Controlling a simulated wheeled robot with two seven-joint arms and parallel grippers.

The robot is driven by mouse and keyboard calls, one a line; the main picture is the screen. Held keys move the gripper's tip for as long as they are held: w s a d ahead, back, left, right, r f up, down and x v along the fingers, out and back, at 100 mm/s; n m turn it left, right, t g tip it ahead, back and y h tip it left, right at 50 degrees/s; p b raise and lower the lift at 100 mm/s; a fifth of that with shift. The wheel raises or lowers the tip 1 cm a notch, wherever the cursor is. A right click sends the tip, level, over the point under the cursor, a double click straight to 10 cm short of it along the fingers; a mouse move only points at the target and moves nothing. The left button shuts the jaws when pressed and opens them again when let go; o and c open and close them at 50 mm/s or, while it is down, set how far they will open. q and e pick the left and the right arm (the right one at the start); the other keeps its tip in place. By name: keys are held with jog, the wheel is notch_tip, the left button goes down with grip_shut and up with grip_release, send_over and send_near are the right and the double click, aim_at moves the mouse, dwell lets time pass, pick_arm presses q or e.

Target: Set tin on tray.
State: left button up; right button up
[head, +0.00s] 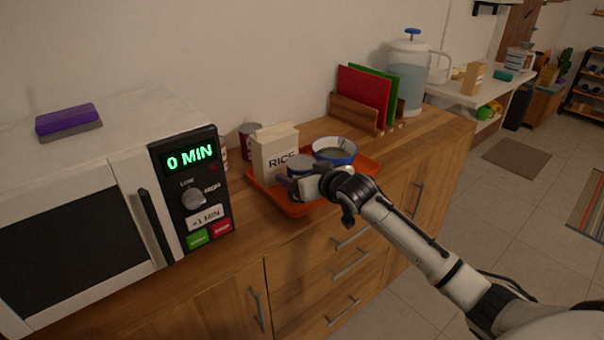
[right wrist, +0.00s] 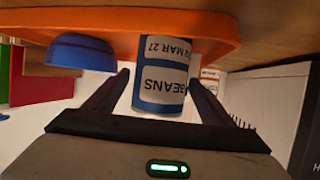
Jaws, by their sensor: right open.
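The blue-and-white tin labelled BEANS (right wrist: 160,88) is upside down in the right wrist view, between the two fingers of my right gripper (right wrist: 159,77). The fingers are open, one on each side of it, with a gap showing. In the head view the tin (head: 299,163) appears upright on the orange tray (head: 369,166), near its front left part, with its lower part hidden by my right gripper (head: 309,184). The tray's rim also shows in the right wrist view (right wrist: 80,22). My left gripper is not in view.
A rice box (head: 275,155) and a blue-rimmed bowl (head: 334,151) are also on the tray. A dark red tin (head: 248,134) stands behind the box. A microwave (head: 90,195) is at left; a rack with red and green boards (head: 362,98) and a water jug (head: 408,72) stand behind right.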

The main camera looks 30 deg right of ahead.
jog(key=shift+r, duration=0.2)
jog(key=v, duration=1.2)
jog(key=s+a+f+n+g+y, duration=0.1)
jog(key=s+a+f, duration=0.3)
jog(key=f, duration=0.5)
jog(key=s+a+f+n+g+y, duration=0.1)
jog(key=s+a+f, duration=0.25)
jog(key=f, duration=0.45)
jog(key=s+a+f+n+g+y, duration=0.1)
jog(key=s+a+f+g+y, duration=0.1)
jog(key=s+a+f, duration=1.2)
jog(key=s, duration=0.3)
jog(key=shift+s+a+f+g, duration=0.25)
jog(key=shift+s+a+g, duration=0.05)
jog(key=shift+g, duration=0.1)
